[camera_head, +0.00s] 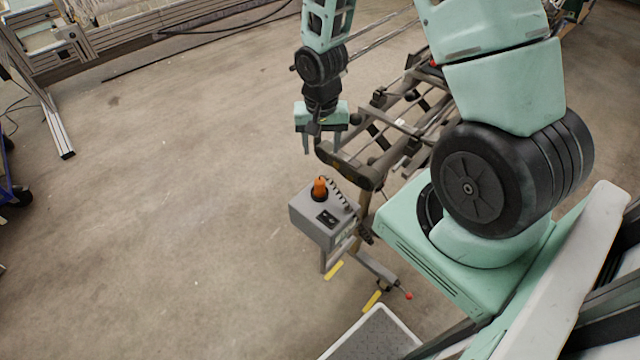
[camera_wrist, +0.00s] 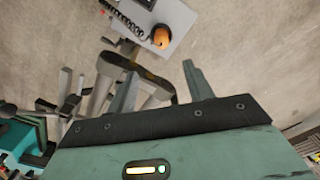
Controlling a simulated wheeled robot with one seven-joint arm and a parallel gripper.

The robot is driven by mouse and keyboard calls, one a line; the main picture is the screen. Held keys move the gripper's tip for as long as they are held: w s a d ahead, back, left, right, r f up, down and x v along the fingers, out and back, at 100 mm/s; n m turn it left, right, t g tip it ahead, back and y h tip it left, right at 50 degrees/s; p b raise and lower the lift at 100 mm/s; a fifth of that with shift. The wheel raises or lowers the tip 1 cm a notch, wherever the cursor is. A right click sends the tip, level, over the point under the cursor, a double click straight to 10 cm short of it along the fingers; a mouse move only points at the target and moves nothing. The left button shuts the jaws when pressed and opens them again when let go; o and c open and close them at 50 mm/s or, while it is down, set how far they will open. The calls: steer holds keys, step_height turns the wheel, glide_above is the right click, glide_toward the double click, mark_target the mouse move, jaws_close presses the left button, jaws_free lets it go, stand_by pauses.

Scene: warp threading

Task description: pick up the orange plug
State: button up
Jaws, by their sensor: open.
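The orange plug (camera_head: 320,188) stands upright in a dark round seat on top of a grey box (camera_head: 312,222), with a coiled black cord beside it. In the wrist view the orange plug (camera_wrist: 161,36) shows beyond the fingers, on the grey box (camera_wrist: 172,14) at the top of the picture. My gripper (camera_head: 321,148) is open and empty, above and behind the box in the head view, apart from the plug. In the wrist view my gripper (camera_wrist: 156,80) has its two fingers spread wide with nothing between them.
A metal frame with rods and dark bars (camera_head: 385,130) stands right beside my gripper and the box. A grey step (camera_head: 375,335) with a white rim is at the bottom. The concrete floor (camera_head: 170,200) at left is clear.

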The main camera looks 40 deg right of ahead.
mark_target(320, 180)
step_height(320, 180, down, 8)
steer(key=shift+a+p, duration=0.1)
steer(key=shift+p, duration=0.65)
steer(key=shift+s+a+f+p, duration=0.1)
steer(key=shift+a+f+p, duration=0.1)
steer(key=shift+f+p, duration=1.3)
steer(key=shift+f+b, duration=0.4)
steer(key=shift+f, duration=0.7)
steer(key=c, duration=1.1)
